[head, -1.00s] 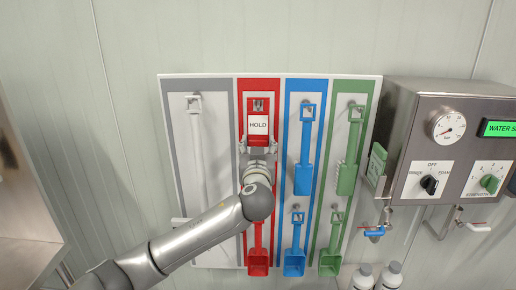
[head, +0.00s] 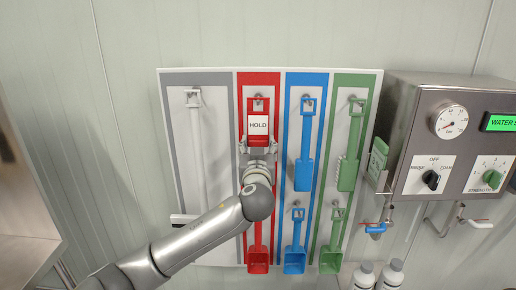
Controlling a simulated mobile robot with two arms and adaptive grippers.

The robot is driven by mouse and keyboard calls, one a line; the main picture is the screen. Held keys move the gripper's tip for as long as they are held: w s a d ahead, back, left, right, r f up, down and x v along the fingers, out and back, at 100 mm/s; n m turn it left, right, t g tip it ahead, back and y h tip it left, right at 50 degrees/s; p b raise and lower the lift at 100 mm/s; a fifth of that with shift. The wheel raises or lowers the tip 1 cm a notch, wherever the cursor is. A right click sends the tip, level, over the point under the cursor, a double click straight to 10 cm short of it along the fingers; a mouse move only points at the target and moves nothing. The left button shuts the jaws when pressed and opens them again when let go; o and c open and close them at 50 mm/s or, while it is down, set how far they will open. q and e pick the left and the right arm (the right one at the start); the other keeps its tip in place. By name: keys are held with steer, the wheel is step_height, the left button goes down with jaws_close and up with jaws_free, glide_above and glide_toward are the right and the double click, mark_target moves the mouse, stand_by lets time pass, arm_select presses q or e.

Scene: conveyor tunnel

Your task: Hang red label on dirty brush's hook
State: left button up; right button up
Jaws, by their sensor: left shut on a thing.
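The red label (head: 258,139) with a white panel reading HOLD is upright in front of the red column of the tool board. My left gripper (head: 258,148) is shut on its lower end, with the arm coming up from the lower left. A grey hook (head: 258,98) shows at the top edge of the label's opening. I cannot tell whether the label rests on it. No brush shows clearly on this upper red hook; the label and my arm cover that part. I cannot tell which brush is dirty. My right gripper is not in view.
A blue brush (head: 305,150) and a green brush (head: 350,150) hang to the right. Red (head: 258,262), blue (head: 295,262) and green (head: 331,262) scoops hang below. A steel control box (head: 410,150) stands out at right.

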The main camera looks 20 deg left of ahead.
arm_select(q)
steer(key=o, duration=1.5)
steer(key=v, duration=1.2)
steer(key=shift+f, duration=0.1)
